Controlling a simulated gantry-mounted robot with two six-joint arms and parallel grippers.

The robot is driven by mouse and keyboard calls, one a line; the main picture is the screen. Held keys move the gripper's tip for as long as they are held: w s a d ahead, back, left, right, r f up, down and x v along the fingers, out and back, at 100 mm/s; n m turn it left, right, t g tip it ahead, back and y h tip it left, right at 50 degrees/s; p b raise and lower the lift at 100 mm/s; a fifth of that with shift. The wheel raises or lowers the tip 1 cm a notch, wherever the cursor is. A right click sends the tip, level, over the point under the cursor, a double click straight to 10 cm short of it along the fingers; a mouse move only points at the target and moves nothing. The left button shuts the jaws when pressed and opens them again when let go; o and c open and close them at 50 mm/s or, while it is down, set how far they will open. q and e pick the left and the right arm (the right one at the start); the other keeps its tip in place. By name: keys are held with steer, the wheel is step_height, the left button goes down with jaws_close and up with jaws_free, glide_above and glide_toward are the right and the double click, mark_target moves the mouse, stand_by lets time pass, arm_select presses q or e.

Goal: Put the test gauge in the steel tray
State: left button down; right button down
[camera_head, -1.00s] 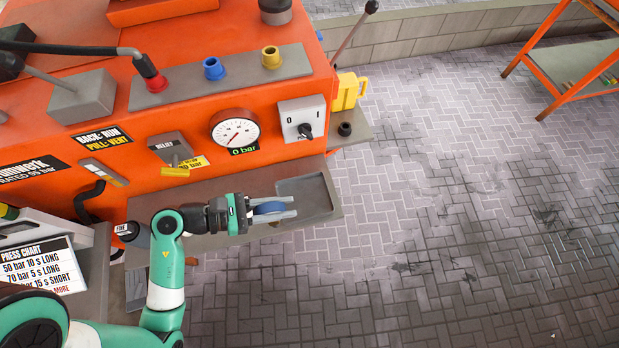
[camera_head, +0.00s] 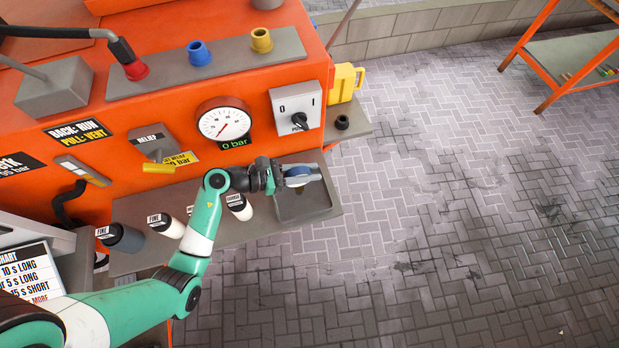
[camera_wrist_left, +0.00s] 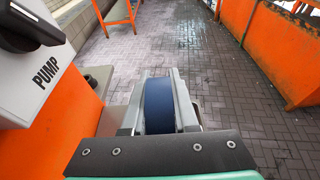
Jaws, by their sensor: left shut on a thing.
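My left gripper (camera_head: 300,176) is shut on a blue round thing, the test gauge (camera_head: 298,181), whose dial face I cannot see. The gauge also shows as a dark blue disc edge between the two fingers in the left wrist view (camera_wrist_left: 159,105). In the head view the gripper and gauge are over the back part of the steel tray (camera_head: 302,208), a shallow grey tray at the right end of the shelf. I cannot tell how high the gauge is above the tray floor. My right gripper is not in view.
White bottles (camera_head: 238,206) and a dark bottle (camera_head: 122,238) stand on the shelf (camera_head: 215,240) left of the tray. The orange machine (camera_head: 180,110), with its dial (camera_head: 224,123) and pump switch (camera_head: 297,108), rises close behind. Open paved floor (camera_head: 440,230) lies right.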

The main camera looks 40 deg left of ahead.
arm_select(q)
steer(key=shift+w+f+b, duration=0.2)
steer(key=shift+f+b, duration=0.7)
steer(key=shift+f, duration=0.85)
steer(key=shift+f, duration=0.2)
steer(key=c, duration=0.7)
jaws_free()
steer(key=shift+r, duration=0.3)
steer(key=p+v, duration=0.2)
steer(key=v, duration=1)
steer(key=shift+f, duration=0.1)
